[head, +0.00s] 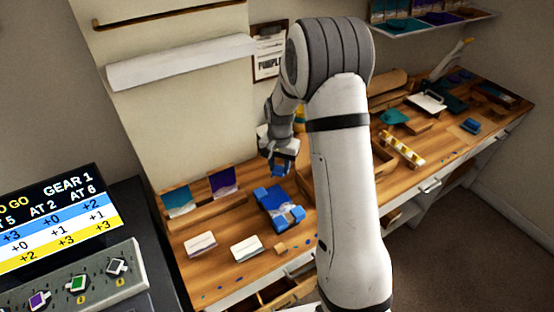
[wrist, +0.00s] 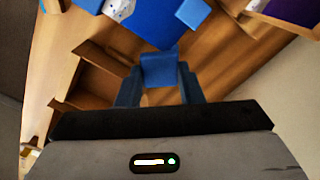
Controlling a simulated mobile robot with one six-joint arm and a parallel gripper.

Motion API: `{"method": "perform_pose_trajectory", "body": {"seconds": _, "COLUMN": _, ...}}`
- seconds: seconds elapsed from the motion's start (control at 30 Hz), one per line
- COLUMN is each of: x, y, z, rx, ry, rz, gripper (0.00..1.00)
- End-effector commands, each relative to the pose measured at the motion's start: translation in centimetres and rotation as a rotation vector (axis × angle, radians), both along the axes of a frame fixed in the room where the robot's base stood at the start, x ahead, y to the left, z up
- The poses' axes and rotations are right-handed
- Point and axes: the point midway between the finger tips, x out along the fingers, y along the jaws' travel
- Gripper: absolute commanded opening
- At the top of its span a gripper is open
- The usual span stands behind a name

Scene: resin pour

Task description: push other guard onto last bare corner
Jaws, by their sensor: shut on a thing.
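A blue slab (head: 280,206) with lighter blue corner guards lies on the wooden bench in the head view. In the wrist view the slab (wrist: 148,22) is at the top, with one guard (wrist: 193,12) on its right corner. My gripper (head: 283,171) is above the bench, behind the slab. In the wrist view its fingers (wrist: 160,85) are shut on a small blue guard (wrist: 159,69). This guard is just below the slab's near corner in that picture; whether they touch I cannot tell. The slab's far side is cut off in the wrist view.
Two pale cards (head: 246,248) and a small wooden block (head: 280,248) lie in front of the slab. Coloured cards (head: 224,182) stand in a wooden rack behind. An open wooden tray (wrist: 84,78) is left in the wrist view. My arm hides the bench's middle.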

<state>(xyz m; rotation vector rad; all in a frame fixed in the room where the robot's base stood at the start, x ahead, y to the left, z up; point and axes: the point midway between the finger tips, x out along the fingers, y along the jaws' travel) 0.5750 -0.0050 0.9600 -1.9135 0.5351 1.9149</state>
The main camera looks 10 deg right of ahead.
Motion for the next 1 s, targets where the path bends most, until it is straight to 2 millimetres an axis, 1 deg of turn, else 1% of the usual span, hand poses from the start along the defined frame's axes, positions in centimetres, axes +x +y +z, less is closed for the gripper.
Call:
{"method": "perform_pose_trajectory", "body": {"seconds": 0.03, "x": 0.2, "y": 0.0, "z": 0.3, "rx": 0.000, "ry": 0.000, "rz": -0.102, "gripper": 0.13}}
{"method": "perform_pose_trajectory", "body": {"seconds": 0.1, "x": 0.5, "y": 0.0, "z": 0.5, "rx": 0.000, "ry": 0.000, "rz": -0.247, "gripper": 0.13}}
{"method": "perform_pose_trajectory", "body": {"seconds": 0.2, "x": 0.8, "y": 0.1, "z": 0.5, "rx": -0.001, "ry": 0.001, "rz": -0.429, "gripper": 0.13}}
{"method": "perform_pose_trajectory", "body": {"seconds": 0.3, "x": 1.0, "y": 0.1, "z": 0.6, "rx": -0.001, "ry": 0.001, "rz": -0.567, "gripper": 0.13}}
{"method": "perform_pose_trajectory", "body": {"seconds": 0.4, "x": 1.2, "y": 0.1, "z": 0.7, "rx": -0.001, "ry": 0.001, "rz": -0.656, "gripper": 0.13}}
{"method": "perform_pose_trajectory", "body": {"seconds": 0.5, "x": 1.2, "y": 0.1, "z": 0.6, "rx": -0.001, "ry": 0.001, "rz": -0.700, "gripper": 0.13}}
{"method": "perform_pose_trajectory", "body": {"seconds": 0.67, "x": 1.2, "y": 0.1, "z": 0.1, "rx": -0.001, "ry": 0.001, "rz": -0.709, "gripper": 0.13}}
{"method": "perform_pose_trajectory", "body": {"seconds": 0.87, "x": 1.2, "y": 0.1, "z": -1.3, "rx": -0.001, "ry": 0.001, "rz": -0.707, "gripper": 0.13}}
{"method": "perform_pose_trajectory", "body": {"seconds": 1.0, "x": 1.2, "y": 0.2, "z": -2.7, "rx": -0.001, "ry": 0.002, "rz": -0.706, "gripper": 0.13}}
